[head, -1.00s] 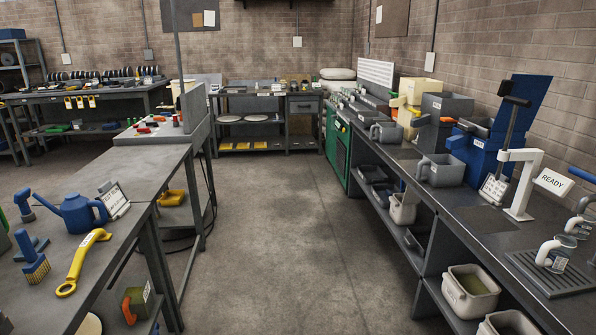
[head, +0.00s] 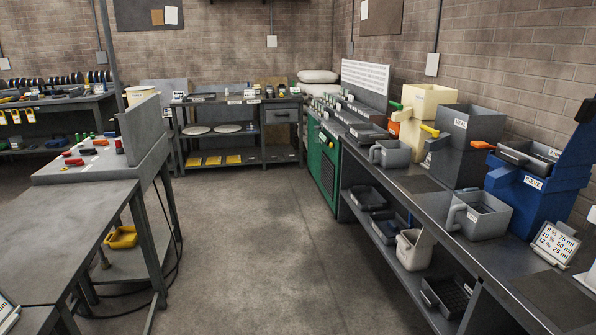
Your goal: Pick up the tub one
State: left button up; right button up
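A light grey tub (head: 414,250) stands on the lower shelf of the right-hand bench; a small mark on it is too small to read. A grey handled container (head: 478,216) stands on the bench top in front of the blue machine. A similar grey handled container (head: 390,154) stands farther back, by the cream machine. I cannot tell from labels which of these, if any, is tub one. Neither of my grippers is in view.
Dark trays (head: 447,296) share the lower shelf (head: 399,262). The blue machine (head: 537,190) and a card stand (head: 553,245) are on the right bench. A table (head: 65,215) and control desk (head: 100,160) stand left. The floor (head: 265,240) between is clear.

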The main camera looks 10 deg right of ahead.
aim_at(389, 154)
jog(key=i+z, duration=0.3)
jog(key=i, duration=0.55)
jog(key=i+j+z, duration=0.1)
jog(key=i+z, duration=0.15)
jog(key=i, duration=0.6)
